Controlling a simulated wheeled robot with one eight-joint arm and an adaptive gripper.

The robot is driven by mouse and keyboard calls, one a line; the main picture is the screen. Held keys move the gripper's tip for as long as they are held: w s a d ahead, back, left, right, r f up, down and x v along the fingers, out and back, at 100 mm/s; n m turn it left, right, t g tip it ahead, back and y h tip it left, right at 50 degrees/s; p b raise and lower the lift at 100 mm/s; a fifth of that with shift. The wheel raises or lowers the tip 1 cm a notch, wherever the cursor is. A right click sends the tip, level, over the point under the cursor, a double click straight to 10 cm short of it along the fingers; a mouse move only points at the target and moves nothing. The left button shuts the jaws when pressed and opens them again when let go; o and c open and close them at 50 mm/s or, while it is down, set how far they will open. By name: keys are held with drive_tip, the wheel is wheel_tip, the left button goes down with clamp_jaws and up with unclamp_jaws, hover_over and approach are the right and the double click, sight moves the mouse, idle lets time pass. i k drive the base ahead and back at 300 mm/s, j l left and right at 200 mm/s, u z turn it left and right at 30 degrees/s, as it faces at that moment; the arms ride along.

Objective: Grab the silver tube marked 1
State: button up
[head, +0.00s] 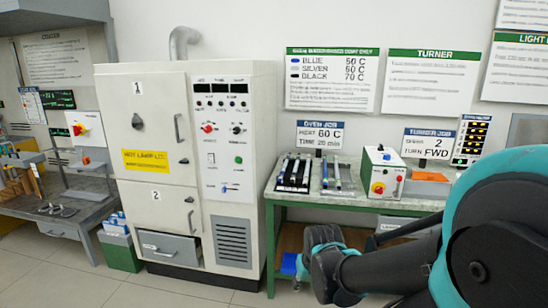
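Several slim rods lie on two small trays on the green-framed bench. The left tray (281,187) is black and white, with dark and pale rods. The right tray (330,191) is grey, with grey or silver-looking rods (338,173). Any number marks on the rods are too small to read, so I cannot tell which is tube 1. My arm, black and teal, fills the lower right. Its dark end, which seems to be my gripper (322,262), is in front of the bench, below the trays and apart from the rods. Its fingers are not clear.
A tall cream oven cabinet (162,115) with doors 1 and 2 stands left of the bench (276,206); its lower drawer (168,246) sticks out slightly. A small control box (383,172) stands right of the trays. Another bench (60,220) is far left. Floor at front left is clear.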

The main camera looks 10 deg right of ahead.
sight(307, 171)
drive_tip(key=i+l+u, duration=0.15)
drive_tip(key=l+u, duration=0.25)
drive_tip(key=l, duration=0.55)
drive_tip(key=l+u, duration=0.35)
drive_tip(key=l, duration=1.85)
drive_tip(key=k+l+u, duration=0.1)
drive_tip(key=l, duration=1.15)
drive_tip(key=i+j+z, duration=0.1)
drive_tip(key=j, duration=0.3)
drive_tip(key=i+j+z, duration=0.15)
drive_tip(key=j, duration=0.25)
drive_tip(key=i+j+z, duration=0.1)
drive_tip(key=j, duration=0.35)
drive_tip(key=j+z, duration=0.15)
drive_tip(key=j, duration=0.25)
